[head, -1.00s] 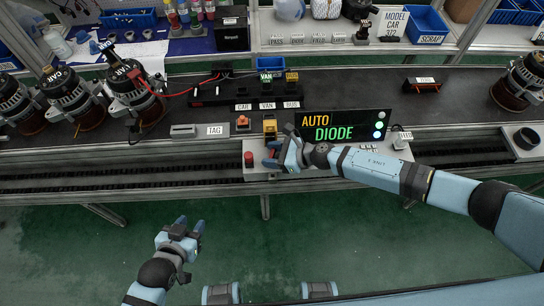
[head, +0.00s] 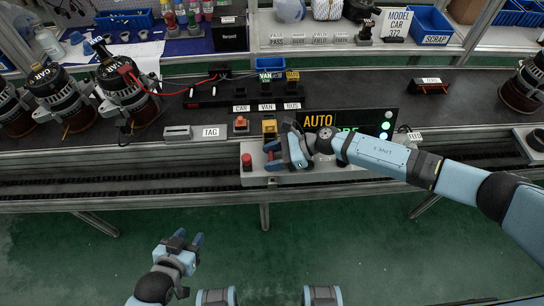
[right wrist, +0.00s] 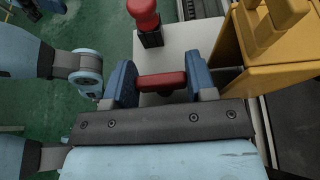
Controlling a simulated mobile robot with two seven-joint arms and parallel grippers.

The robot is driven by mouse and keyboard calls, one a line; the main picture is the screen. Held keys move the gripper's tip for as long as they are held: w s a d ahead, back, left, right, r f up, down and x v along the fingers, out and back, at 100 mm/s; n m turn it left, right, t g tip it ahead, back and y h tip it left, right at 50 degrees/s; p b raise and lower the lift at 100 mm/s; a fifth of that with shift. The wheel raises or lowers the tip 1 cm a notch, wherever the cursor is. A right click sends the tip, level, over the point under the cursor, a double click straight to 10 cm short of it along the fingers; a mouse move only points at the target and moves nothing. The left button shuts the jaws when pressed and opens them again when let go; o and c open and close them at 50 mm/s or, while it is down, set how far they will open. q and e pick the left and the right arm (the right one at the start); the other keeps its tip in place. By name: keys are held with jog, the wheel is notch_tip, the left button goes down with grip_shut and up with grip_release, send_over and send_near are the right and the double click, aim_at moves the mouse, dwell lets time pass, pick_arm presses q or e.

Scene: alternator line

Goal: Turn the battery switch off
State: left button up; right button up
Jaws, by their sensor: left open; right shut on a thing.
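A red bar-shaped handle, which looks like the battery switch (right wrist: 163,82), sits on a pale panel (right wrist: 185,42) in the right wrist view. My right gripper (right wrist: 163,88) has its two blue fingers on either side of this handle, shut on its ends. In the head view my right gripper (head: 278,154) is low over the panel on the bench's front edge, and its fingers and wrist hide most of the switch. My left gripper (head: 186,240) is open and empty, over the green floor in front of the bench.
A red knob (head: 247,162) stands left of the switch, and a yellow box (head: 269,128) is close behind it. The display (head: 318,118) is partly covered by my right arm. Alternators (head: 125,85) stand at the left. The floor in front is clear.

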jog(key=shift+a+r, duration=0.1)
jog(key=o, duration=0.9)
jog(key=shift+o, duration=0.2)
